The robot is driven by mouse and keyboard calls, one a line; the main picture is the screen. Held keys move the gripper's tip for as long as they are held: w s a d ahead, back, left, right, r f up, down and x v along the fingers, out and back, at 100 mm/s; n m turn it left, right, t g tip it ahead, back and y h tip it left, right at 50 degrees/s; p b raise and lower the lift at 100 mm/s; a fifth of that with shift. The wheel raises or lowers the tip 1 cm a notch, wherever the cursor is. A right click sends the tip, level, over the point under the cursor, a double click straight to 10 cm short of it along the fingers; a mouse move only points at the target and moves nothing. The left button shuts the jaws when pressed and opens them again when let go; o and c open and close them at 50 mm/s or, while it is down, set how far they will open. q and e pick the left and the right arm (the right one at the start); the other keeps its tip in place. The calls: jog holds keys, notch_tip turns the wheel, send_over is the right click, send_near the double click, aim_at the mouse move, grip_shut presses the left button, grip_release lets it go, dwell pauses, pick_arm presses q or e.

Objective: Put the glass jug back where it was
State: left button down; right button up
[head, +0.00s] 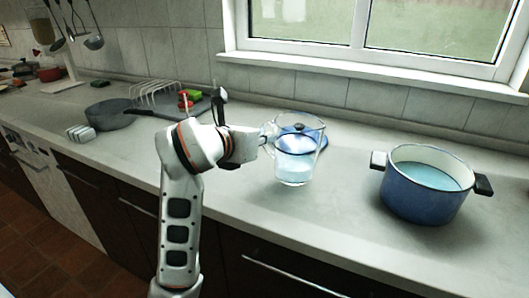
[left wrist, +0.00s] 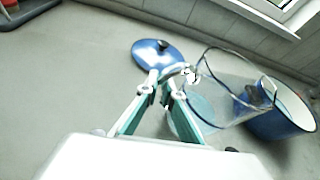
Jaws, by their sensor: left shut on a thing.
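The glass jug (head: 296,165) is clear, upright, with some pale blue liquid low inside, in the middle of the head view. My left gripper (head: 268,138) is shut on the jug's handle side, at the jug's left. In the left wrist view the gripper's fingers (left wrist: 173,86) meet at the jug's handle, and the jug (left wrist: 222,92) stands just beyond them. I cannot tell whether the jug's base touches the counter. My right gripper is in neither view.
A blue pot (head: 424,198) of bluish liquid stands on the counter right of the jug. Its blue lid (head: 318,134) lies behind the jug; it also shows in the left wrist view (left wrist: 150,54). A grey pan (head: 107,113) and a wire rack (head: 155,92) stand left. Counter between jug and pot is clear.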

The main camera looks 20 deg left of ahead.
pick_arm(q)
notch_tip(320, 180, down, 4)
jog(key=shift+r+b, duration=0.15)
jog(key=shift+b, duration=0.3)
jog(key=shift+r, duration=0.15)
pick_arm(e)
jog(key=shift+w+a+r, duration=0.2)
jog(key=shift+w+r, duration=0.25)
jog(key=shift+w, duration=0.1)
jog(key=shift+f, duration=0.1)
pick_arm(q)
jog(key=shift+f, duration=0.2)
jog(key=c, duration=2.2)
grip_release()
jog(key=shift+f, duration=0.1)
jog(key=shift+s+r, duration=0.15)
jog(key=shift+r, duration=0.2)
jog(key=p+v, duration=0.7)
jog(key=v, duration=0.4)
jog(key=shift+s, duration=0.3)
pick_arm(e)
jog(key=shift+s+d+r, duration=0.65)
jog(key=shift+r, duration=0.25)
